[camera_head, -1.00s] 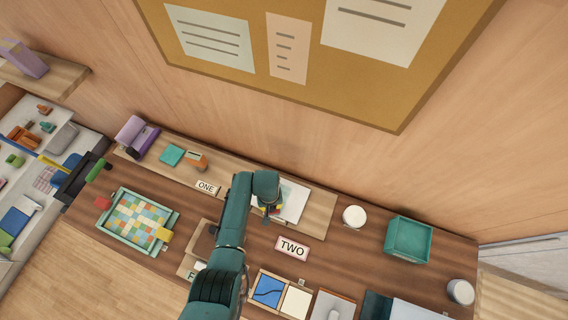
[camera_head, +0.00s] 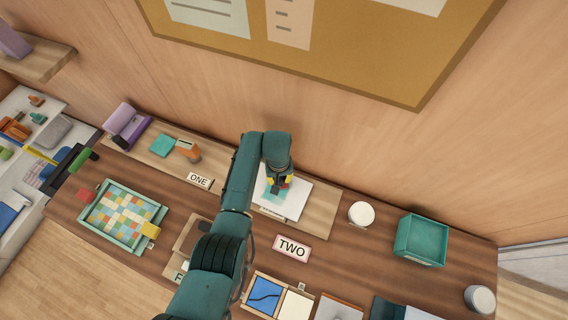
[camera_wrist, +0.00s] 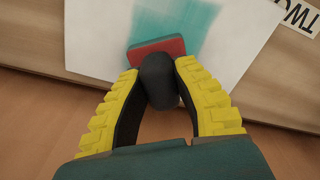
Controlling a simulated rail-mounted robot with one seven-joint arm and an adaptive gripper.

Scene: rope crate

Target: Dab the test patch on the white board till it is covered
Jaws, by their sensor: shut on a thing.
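My gripper (camera_wrist: 158,72) has yellow ribbed fingers and is shut on a dabber with a dark round knob (camera_wrist: 158,84) and a red-and-teal pad (camera_wrist: 156,54). The pad is over the white board (camera_wrist: 98,38), at the edge of the teal test patch (camera_wrist: 188,22). Whether the pad touches the board is hard to tell. The patch looks streaky, with paler areas at its left side. In the head view, my gripper (camera_head: 279,184) is above the white board (camera_head: 297,199), and part of the teal patch (camera_head: 268,189) shows beside it.
A TWO sign (camera_head: 291,248) stands in front of the board and a ONE sign (camera_head: 199,180) to its left. A white round container (camera_head: 361,214) and a teal bin (camera_head: 421,240) stand to the right. A tiled tray (camera_head: 122,216) lies to the left. The wall rises close behind.

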